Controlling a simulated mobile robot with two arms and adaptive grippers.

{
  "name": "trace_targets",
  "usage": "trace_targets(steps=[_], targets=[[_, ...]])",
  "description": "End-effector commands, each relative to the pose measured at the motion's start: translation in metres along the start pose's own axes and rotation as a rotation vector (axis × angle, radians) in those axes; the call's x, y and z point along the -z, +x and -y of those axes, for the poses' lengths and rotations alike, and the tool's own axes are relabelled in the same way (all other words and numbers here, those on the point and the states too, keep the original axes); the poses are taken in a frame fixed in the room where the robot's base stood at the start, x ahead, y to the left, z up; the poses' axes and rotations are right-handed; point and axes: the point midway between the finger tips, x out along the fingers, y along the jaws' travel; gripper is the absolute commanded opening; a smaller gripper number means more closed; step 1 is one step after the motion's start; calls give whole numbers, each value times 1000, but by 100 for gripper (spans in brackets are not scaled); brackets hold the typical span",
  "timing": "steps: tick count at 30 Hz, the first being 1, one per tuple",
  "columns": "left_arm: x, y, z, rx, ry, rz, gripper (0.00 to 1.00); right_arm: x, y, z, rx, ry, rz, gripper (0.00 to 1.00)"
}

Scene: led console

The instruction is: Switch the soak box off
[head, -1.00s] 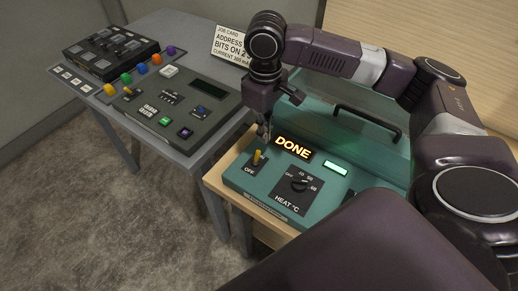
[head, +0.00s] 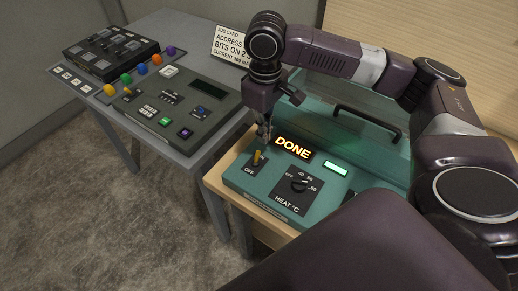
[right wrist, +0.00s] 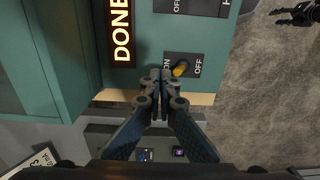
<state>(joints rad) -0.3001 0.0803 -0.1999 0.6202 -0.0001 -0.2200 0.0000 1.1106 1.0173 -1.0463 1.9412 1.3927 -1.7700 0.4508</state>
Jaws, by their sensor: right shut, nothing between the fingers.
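I cannot tell for sure which way the lever leans. My right gripper (head: 264,136) is shut and empty, just behind the lever on its ON side (right wrist: 160,76). Contact is unclear. My left gripper (right wrist: 290,15) shows small in the right wrist view, away over the floor.
A grey console (head: 190,105) with buttons and coloured knobs stands on a grey table (head: 183,30) to the left. A job card (head: 231,44) stands behind. The box has a clear lid with a black handle (head: 367,122). Carpet is free in front.

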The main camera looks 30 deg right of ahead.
Motion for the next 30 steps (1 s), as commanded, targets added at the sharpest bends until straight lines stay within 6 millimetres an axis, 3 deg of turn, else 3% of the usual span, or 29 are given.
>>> trace_targets(steps=[30], targets=[[2, -8, 0, 0, 0, -1, 40, 0, 26, 0, 1, 0, 1, 0]])
